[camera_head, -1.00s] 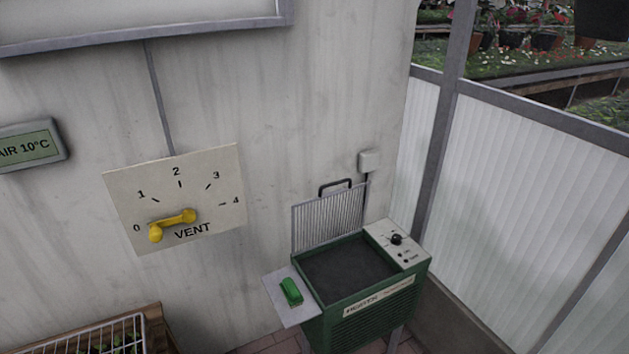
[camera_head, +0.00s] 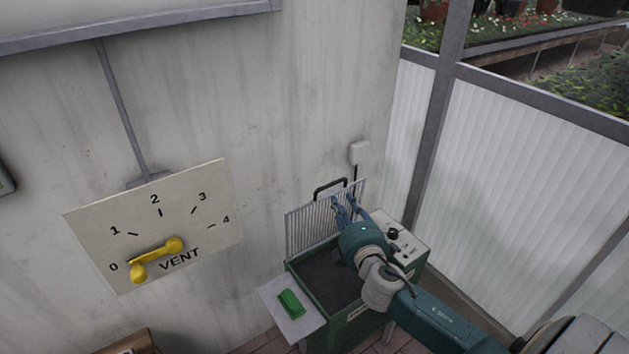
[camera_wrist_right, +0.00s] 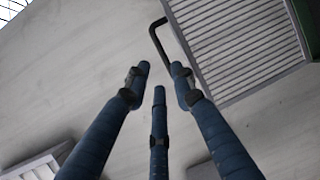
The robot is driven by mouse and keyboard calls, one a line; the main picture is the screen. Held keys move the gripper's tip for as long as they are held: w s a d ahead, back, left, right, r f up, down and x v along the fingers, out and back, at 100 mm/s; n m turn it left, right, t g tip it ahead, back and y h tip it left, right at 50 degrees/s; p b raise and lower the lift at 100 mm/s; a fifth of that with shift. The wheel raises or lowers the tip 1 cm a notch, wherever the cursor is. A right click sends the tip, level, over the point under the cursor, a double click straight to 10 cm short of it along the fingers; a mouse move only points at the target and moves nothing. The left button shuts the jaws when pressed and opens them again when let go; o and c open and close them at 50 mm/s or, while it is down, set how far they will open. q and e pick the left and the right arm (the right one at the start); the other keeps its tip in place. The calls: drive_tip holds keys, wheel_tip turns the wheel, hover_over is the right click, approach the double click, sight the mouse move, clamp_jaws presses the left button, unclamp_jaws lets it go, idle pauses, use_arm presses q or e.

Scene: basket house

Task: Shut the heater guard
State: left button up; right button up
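The heater guard (camera_head: 303,226), a pale barred grille with a black handle (camera_head: 330,186) on its top edge, stands upright at the back of the green heater (camera_head: 345,325). The heater's dark top (camera_head: 325,280) is uncovered. My right gripper (camera_head: 345,204) is over the heater, in front of the guard's right part and below and right of the handle in the picture. In the right wrist view its three blue fingers (camera_wrist_right: 159,76) are apart with nothing between them. The handle (camera_wrist_right: 157,40) and guard (camera_wrist_right: 240,40) show just beyond the fingertips; contact is not clear. My left gripper is not in view.
A side shelf with a green object (camera_head: 291,303) is left of the heater. A control panel with a black knob (camera_head: 393,233) is on its right. The vent dial (camera_head: 200,225) with a yellow lever is on the wall. Translucent panels (camera_head: 530,170) stand at right.

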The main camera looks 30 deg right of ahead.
sight(334, 183)
drive_tip(key=p+x, duration=0.1)
drive_tip(key=x, duration=0.9)
drive_tip(key=shift+w+d, duration=0.1)
drive_tip(key=shift+d, duration=0.1)
clamp_jaws()
